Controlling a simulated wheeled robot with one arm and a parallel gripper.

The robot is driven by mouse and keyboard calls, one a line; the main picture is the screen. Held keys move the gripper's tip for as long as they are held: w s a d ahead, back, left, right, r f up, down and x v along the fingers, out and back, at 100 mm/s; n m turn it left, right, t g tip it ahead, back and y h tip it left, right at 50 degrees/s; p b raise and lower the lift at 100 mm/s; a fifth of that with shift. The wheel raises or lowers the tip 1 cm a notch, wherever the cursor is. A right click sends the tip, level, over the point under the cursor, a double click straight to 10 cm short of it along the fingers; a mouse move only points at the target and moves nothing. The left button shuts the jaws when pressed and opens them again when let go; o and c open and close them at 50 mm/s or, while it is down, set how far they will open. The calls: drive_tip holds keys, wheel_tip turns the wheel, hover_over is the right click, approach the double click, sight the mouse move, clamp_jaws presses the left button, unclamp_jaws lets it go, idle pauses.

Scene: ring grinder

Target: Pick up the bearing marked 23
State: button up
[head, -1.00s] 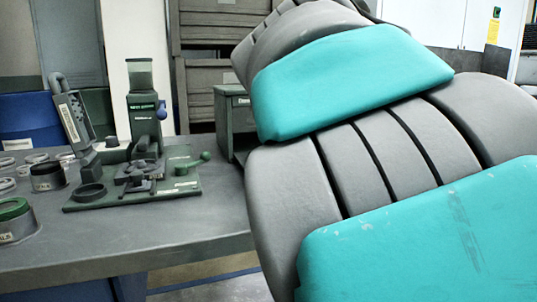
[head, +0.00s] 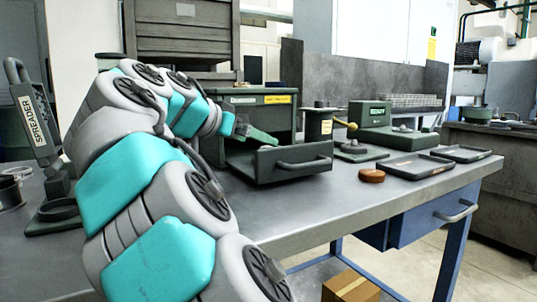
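I cannot make out any bearing marked 23 or read that number anywhere in the head view.
A brown round piece (head: 372,175) lies on the bench (head: 340,198) right of the drawer. Two shallow trays lie beyond it, a nearer tray (head: 420,166) and a farther tray (head: 461,153). A green machine (head: 374,122) stands behind. A spreader (head: 33,123) stands at the left.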

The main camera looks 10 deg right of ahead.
drive_tip(key=shift+s+f+x, duration=0.1)
drive_tip(key=shift+f+x, duration=0.05)
drive_tip(key=shift+x, duration=0.8)
drive_tip(key=shift+s+f+x, duration=0.1)
drive_tip(key=shift+f+x, duration=0.05)
drive_tip(key=shift+x, duration=0.85)
drive_tip(key=shift+s+f+x, duration=0.1)
drive_tip(key=shift+x, duration=0.85)
drive_tip(key=shift+c, duration=0.2)
drive_tip(key=c, duration=1.5)
